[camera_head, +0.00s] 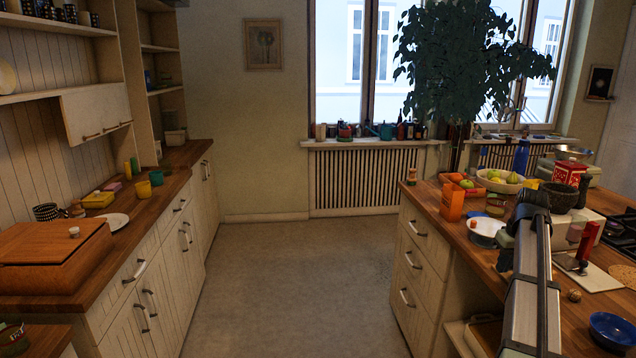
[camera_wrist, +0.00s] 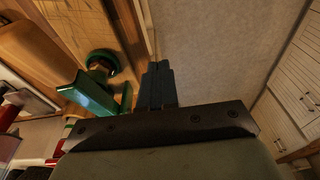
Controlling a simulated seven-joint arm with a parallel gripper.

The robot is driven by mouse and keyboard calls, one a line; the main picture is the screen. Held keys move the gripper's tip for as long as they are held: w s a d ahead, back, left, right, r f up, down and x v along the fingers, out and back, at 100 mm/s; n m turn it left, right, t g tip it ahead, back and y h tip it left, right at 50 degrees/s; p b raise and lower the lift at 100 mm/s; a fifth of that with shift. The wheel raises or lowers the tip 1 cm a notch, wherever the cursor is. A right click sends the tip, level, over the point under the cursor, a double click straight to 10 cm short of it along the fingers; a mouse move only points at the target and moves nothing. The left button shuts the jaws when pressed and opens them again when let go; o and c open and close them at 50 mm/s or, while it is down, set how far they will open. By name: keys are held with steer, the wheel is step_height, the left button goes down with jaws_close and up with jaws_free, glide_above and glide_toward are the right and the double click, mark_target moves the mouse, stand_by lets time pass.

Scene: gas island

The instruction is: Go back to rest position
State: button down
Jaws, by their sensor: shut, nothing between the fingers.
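My gripper (camera_wrist: 158,85) shows in the wrist view with its two dark fingers together and nothing between them. It is over the edge of a wooden counter, with the grey floor (camera_wrist: 220,55) beyond and to the right. In the head view my arm reaches up over the right-hand island counter (camera_head: 580,305).
Close left of my fingers in the wrist view is a green object (camera_wrist: 92,97), beside a dark green round one (camera_wrist: 102,62). The floor between the counters is clear.

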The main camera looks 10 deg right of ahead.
steer(key=s+a+f+g, duration=0.1)
steer(key=s+a+f, duration=0.1)
steer(key=a+f, duration=1.25)
steer(key=s+a+f, duration=0.2)
steer(key=a+f, duration=1.2)
steer(key=a, duration=0.2)
steer(key=s+a+f+g, duration=0.1)
steer(key=s+a+f, duration=0.9)
steer(key=a, duration=0.2)
steer(key=s+f+g, duration=0.3)
steer(key=s+f, duration=0.7)
steer(key=s, duration=0.4)
steer(key=s+f+g, duration=0.3)
steer(key=s+f, duration=0.7)
steer(key=s, duration=0.5)
steer(key=shift+s+f+g, duration=0.15)
steer(key=shift+s+g, duration=0.15)
steer(key=shift+g, duration=0.1)
